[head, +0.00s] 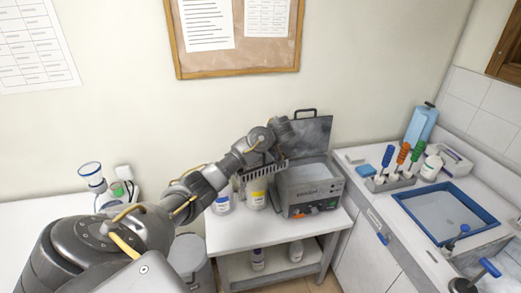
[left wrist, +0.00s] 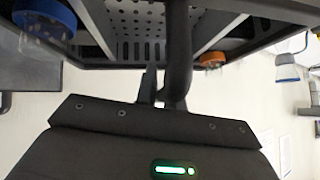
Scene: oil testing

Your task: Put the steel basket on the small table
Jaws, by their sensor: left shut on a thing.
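The steel basket (head: 262,168), grey with slotted walls, is at the left side of the oil bath and partly hidden by my arm. In the left wrist view its perforated metal (left wrist: 135,25) fills the top middle. My left gripper (head: 277,128) is above it. In the left wrist view the left gripper (left wrist: 165,88) is shut on the basket's dark handle (left wrist: 178,50). The small white table (head: 232,238) stands below, with the bath and bottles on it. My right gripper is not in view.
The oil bath (head: 310,190) has its lid (head: 312,135) raised. Bottles with blue (head: 222,204) and yellow (head: 256,195) labels stand left of it. At the right, a counter holds a tool rack (head: 390,183) and a blue-rimmed sink (head: 445,212). A grey bin (head: 188,258) is left of the table.

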